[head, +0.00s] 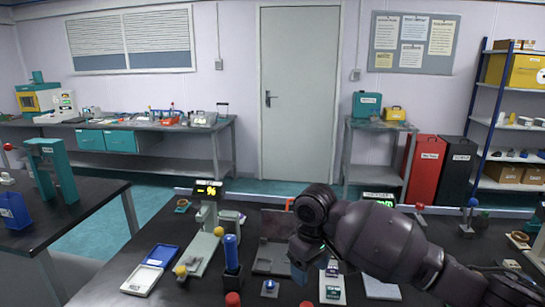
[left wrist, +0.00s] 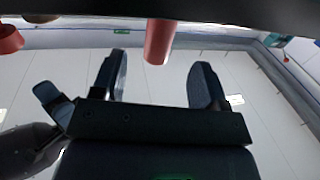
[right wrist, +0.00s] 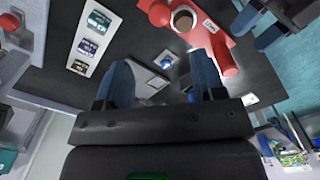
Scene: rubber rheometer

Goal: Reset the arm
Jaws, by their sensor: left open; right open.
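My right arm comes in from the right in the head view, over the black bench. Its gripper (head: 300,265) points down toward the bench. In the right wrist view the right gripper (right wrist: 162,80) has its two blue fingers apart with nothing between them; a small blue-topped item (right wrist: 165,62) shows beyond them on the dark surface. My left arm is outside the head view. In the left wrist view the left gripper (left wrist: 160,80) has its fingers apart and empty, against pale panels; a red cylinder (left wrist: 159,42) shows at the top, its distance unclear.
The red fixture (right wrist: 190,28) is beside the right gripper. Open floor lies behind the bench.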

